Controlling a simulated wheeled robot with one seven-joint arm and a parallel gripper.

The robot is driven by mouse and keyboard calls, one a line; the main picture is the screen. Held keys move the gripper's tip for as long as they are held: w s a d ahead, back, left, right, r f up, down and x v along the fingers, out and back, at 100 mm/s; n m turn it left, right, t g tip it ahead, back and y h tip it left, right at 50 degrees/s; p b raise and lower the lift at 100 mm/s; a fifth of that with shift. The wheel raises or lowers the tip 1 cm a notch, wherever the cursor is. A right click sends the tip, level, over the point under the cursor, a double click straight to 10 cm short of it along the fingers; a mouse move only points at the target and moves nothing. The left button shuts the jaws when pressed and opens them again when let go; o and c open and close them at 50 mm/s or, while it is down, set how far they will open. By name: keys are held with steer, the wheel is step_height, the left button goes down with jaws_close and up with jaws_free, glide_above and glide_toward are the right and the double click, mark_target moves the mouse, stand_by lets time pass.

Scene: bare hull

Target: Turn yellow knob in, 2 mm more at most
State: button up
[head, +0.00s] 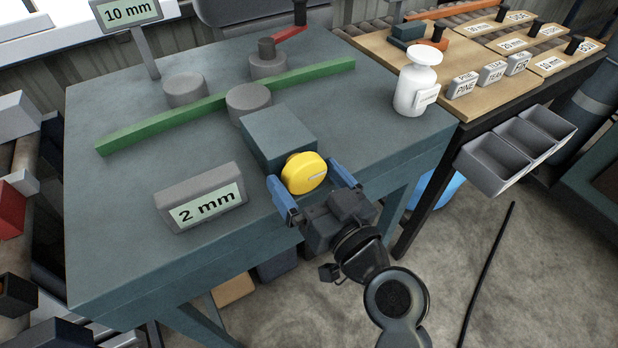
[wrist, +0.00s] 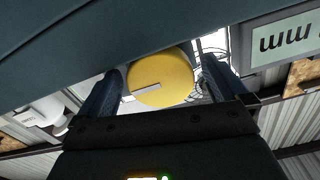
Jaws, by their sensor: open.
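The yellow knob (head: 304,173) is round, with a pale bar mark on its face, and sits on the front of a dark teal block (head: 278,137) on the bench. In the wrist view the knob (wrist: 160,78) shows its pale mark slightly tilted. My gripper (head: 315,188) is open, with one blue finger on each side of the knob. In the wrist view the fingers (wrist: 162,88) stand either side of it; I cannot tell whether either touches. A "2 mm" sign (head: 202,198) stands on the bench left of the knob. A green strip (head: 230,104) runs past grey rollers (head: 249,103).
A "10 mm" sign (head: 128,12) stands on a post at the back left. A white bottle (head: 417,82) stands on the bench's right corner. Grey bins (head: 497,164) hang off the table at right, which holds labelled blocks. Open floor lies in front.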

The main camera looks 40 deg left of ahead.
steer(key=b+v, duration=0.1)
steer(key=v, duration=0.6)
steer(key=shift+d+b, duration=0.4)
steer(key=shift+s, duration=0.1)
steer(key=shift+c, duration=0.4)
